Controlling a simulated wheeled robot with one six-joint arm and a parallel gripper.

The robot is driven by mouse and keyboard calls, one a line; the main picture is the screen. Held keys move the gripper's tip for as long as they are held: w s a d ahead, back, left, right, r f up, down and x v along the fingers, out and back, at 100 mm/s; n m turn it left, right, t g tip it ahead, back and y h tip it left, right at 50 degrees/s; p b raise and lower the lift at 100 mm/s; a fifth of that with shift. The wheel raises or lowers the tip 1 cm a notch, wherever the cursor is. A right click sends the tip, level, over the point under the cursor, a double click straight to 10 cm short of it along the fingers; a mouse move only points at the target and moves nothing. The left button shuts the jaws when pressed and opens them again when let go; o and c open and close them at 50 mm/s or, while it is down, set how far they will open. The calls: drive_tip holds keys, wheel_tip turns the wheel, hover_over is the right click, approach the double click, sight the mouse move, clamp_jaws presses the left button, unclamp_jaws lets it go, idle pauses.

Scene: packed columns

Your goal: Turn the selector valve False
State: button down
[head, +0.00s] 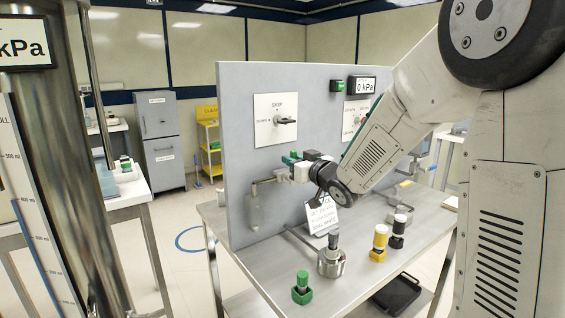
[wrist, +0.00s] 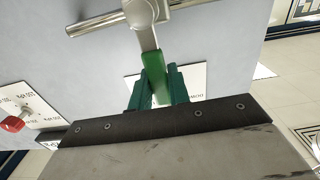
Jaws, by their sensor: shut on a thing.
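A white plate (head: 276,118) marked SKIP at the top is on the grey panel, with a dark-tipped lever (head: 285,120) pointing right; it looks like a selector. My gripper (head: 293,158) is below this plate, close to the panel. In the wrist view, the teal fingers of my gripper (wrist: 155,92) are shut on a green handle (wrist: 152,68). The handle's metal stem (wrist: 143,32) runs up to a metal pipe (wrist: 97,20). I cannot tell whether this green handle belongs to the selector valve. Its far end is partly hidden between the fingers.
The grey panel (head: 235,110) stands on a metal table (head: 350,270). A metal pot (head: 331,263), a green-capped bottle (head: 302,288), a yellow-capped bottle (head: 379,242) and a label card (head: 322,214) stand in front. A red knob (wrist: 12,124) is at the wrist view's left.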

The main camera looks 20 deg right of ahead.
drive_tip(key=shift+f, duration=0.15)
drive_tip(key=c, duration=1.3)
unclamp_jaws()
drive_tip(key=shift+s, duration=0.1)
drive_tip(key=v, duration=0.7)
drive_tip(key=shift+s+d, duration=0.1)
drive_tip(key=shift+s, duration=0.25)
